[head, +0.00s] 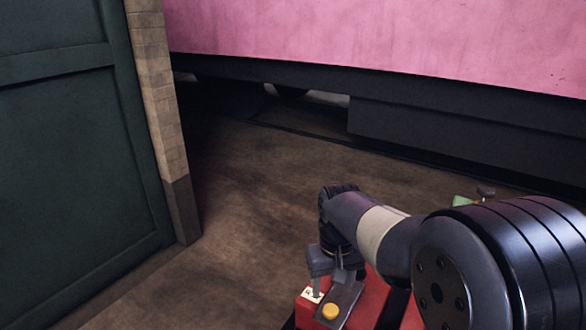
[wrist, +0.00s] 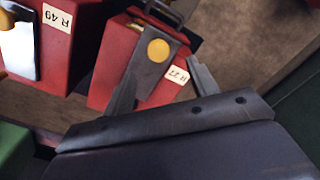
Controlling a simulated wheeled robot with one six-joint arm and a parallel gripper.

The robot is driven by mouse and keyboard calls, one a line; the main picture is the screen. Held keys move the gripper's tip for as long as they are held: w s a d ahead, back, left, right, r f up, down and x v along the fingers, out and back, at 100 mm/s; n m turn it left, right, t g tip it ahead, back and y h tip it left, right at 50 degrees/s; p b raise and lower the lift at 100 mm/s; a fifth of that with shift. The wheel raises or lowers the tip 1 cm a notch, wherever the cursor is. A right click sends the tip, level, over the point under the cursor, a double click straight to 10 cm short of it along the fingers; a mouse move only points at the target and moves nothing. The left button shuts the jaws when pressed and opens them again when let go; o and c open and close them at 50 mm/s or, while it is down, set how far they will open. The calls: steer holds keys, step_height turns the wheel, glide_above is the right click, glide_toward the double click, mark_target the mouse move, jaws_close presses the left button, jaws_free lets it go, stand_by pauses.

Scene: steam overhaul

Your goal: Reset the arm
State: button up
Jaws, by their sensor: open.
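My arm reaches in from the lower right of the head view, bent downward at the wrist. My gripper (head: 335,268) is low over a red box (head: 308,314) with a yellow round disc and a white label. In the wrist view my gripper (wrist: 163,70) is open, its two fingers apart. Between and beyond them is the red box (wrist: 112,62) with a grey plate, the yellow disc (wrist: 158,50) and a label that seems to end in 27. Whether the fingers touch the plate I cannot tell.
A second red box (wrist: 72,50), labelled R 49, stands beside it in the wrist view. A green thing (wrist: 14,150) is at the lower left. A dark green panelled door or wall (head: 70,160) and a brick edge (head: 160,90) stand left. A pink vehicle side (head: 390,35) spans the back. Brown floor (head: 250,190) is clear between.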

mark_target(331, 309)
step_height(331, 309, down, 8)
steer(key=shift+w+d+f, duration=0.1)
steer(key=shift+d+f, duration=0.05)
steer(key=shift+w+d, duration=0.8)
steer(key=shift+w, duration=0.35)
steer(key=shift+w+d, duration=0.45)
steer(key=shift+w, duration=0.2)
steer(key=shift+r, duration=0.25)
